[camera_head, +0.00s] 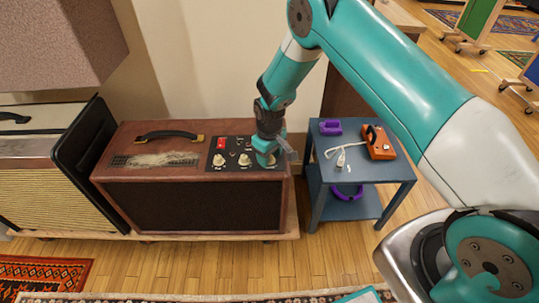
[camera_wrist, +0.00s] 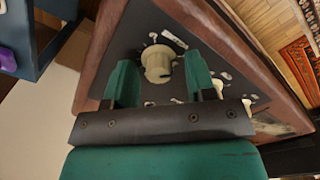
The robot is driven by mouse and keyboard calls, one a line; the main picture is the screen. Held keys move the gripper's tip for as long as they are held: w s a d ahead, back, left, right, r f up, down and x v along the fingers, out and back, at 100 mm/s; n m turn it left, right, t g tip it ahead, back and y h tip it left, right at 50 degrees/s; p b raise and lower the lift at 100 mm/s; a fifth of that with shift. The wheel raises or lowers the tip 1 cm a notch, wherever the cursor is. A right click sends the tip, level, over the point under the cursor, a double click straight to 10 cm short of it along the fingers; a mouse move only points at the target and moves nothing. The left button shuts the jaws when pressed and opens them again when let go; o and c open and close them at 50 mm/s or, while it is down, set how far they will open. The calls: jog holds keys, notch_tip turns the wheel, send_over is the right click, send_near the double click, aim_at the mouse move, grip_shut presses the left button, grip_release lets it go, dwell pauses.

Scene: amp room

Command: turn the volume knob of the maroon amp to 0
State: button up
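The maroon amp (camera_head: 120,160) stands at the left centre, with a black control panel (camera_head: 230,145) on the right part of its top. Two cream knobs (camera_head: 218,160) (camera_head: 243,160) show on the panel; my gripper mostly hides the rightmost one. In the wrist view, a cream knob (camera_wrist: 158,64) lies between the two teal fingers of my gripper (camera_wrist: 160,78). The fingers are apart, with a gap to the knob on each side. My gripper (camera_head: 266,152) also shows over the panel's right end in the head view. The knob labels are too small to read.
A red switch (camera_head: 221,143) sits on the panel and a black handle (camera_head: 168,136) on the amp's top. A blue side table (camera_head: 375,170) to the right holds an orange device (camera_head: 379,143) and a purple item (camera_head: 330,127). A cream-fronted amp (camera_head: 35,185) stands at left.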

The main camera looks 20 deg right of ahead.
notch_tip(320, 180, up, 17)
jog(key=p, duration=0.2)
jog(key=shift+r, duration=0.2)
jog(key=shift+s+r, duration=0.1)
dwell(0.4)
jog(key=s+a+r+y, duration=0.2)
jog(key=s+r, duration=0.7)
jog(key=s, duration=0.1)
jog(key=s+a+r+y, duration=0.1)
jog(key=s+a+r, duration=0.1)
jog(key=s+r, duration=0.75)
jog(key=s+r+n+y, duration=0.1)
jog(key=s+n, duration=0.1)
jog(key=s, duration=1)
notch_tip(320, 180, up, 16)
jog(key=p, duration=1.6)
jog(key=shift+w+a+r+m, duration=0.2)
jog(key=shift+w+a+m, duration=0.05)
jog(key=shift+w+m, duration=0.1)
